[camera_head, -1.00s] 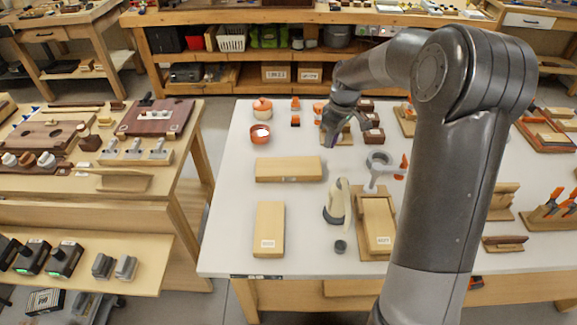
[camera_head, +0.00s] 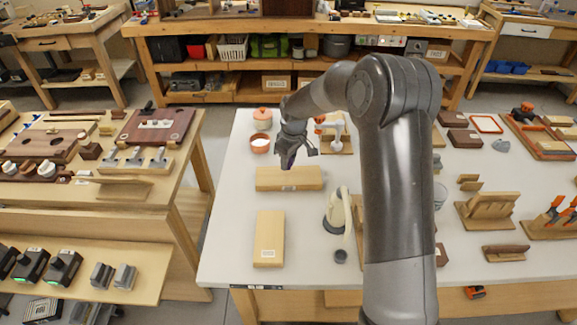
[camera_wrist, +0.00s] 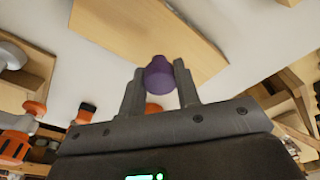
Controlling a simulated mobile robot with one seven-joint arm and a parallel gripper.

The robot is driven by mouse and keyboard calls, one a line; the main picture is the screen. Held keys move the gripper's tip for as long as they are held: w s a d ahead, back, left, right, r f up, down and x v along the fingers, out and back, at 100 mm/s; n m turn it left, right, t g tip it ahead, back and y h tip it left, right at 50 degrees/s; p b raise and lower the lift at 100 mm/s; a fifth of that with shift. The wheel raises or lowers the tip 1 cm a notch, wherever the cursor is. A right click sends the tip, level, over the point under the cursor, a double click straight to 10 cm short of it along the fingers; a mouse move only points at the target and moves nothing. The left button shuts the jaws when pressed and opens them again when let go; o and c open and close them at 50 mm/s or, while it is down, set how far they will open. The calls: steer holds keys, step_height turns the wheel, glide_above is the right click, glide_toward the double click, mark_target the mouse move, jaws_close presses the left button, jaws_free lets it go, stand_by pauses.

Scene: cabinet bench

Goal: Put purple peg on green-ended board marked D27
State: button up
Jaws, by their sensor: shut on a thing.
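My gripper (camera_head: 289,159) is shut on the purple peg (camera_wrist: 159,76), which sits between both fingertips in the wrist view. In the head view the gripper hangs over the white table, just behind a pale wooden board (camera_head: 290,181) lying crosswise. A pale board also shows ahead of the peg in the wrist view (camera_wrist: 145,32). Another pale board (camera_head: 268,228) lies lengthwise nearer the front, with a small white label (camera_head: 267,253). The labels are too small to read and no green end shows clearly. My arm hides part of the table to the right.
An orange-lidded pot (camera_head: 262,116) and an orange bowl (camera_head: 259,143) stand behind and left of the gripper. The table's left front area is clear.

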steer(key=shift+f, duration=1.35)
steer(key=shift+f, duration=0.1)
steer(key=o, duration=0.9)
steer(key=shift+o, duration=0.2)
